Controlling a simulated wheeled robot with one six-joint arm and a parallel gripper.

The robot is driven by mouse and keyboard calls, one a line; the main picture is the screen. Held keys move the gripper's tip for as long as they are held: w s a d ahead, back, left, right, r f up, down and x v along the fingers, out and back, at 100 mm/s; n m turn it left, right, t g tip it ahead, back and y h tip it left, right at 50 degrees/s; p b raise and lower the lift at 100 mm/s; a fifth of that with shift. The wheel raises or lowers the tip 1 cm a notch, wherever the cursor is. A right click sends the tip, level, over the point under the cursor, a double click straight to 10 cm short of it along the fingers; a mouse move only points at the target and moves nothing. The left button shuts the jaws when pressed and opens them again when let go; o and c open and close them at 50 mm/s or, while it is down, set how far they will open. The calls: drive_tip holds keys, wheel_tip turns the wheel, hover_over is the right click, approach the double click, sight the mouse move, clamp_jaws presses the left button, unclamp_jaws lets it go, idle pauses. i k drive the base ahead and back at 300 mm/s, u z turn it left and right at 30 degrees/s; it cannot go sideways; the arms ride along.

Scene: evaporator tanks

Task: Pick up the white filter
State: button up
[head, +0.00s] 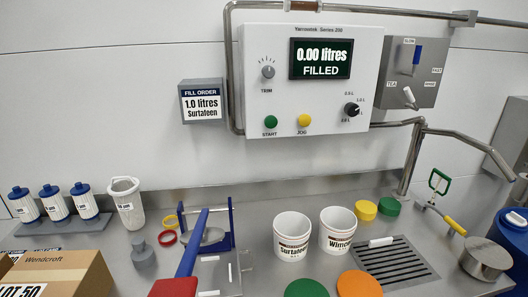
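A white, tapered, basket-like filter (125,203) with a rim and a loop at its top stands upright on the steel counter at the left. To its left, three white cartridges with blue caps, the left one (23,203), the middle one (53,202) and the right one (84,200), stand upright in a row on a grey base. The white filter stands just right of this row, with its front face unobstructed. My gripper is not in view.
A cardboard box (62,277) lies front left. Right of the filter are a grey fitting (143,252), a red ring (167,238) and a blue-framed stand (231,225). A blue-and-red handle (190,252) rises in front. Two white tubs, Surtateen (291,238) and another (336,231), stand mid-counter.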

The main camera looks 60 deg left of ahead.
sight(22, 200)
drive_tip(key=u, duration=3.95)
drive_tip(key=k, duration=0.8)
drive_tip(key=u, duration=0.7)
drive_tip(key=k, duration=0.35)
drive_tip(key=u, duration=0.5)
drive_tip(key=i, duration=1.85)
drive_tip(key=z, duration=0.4)
drive_tip(key=i, duration=2)
drive_tip(key=z, duration=0.5)
drive_tip(key=i, duration=1.75)
drive_tip(key=z, duration=0.5)
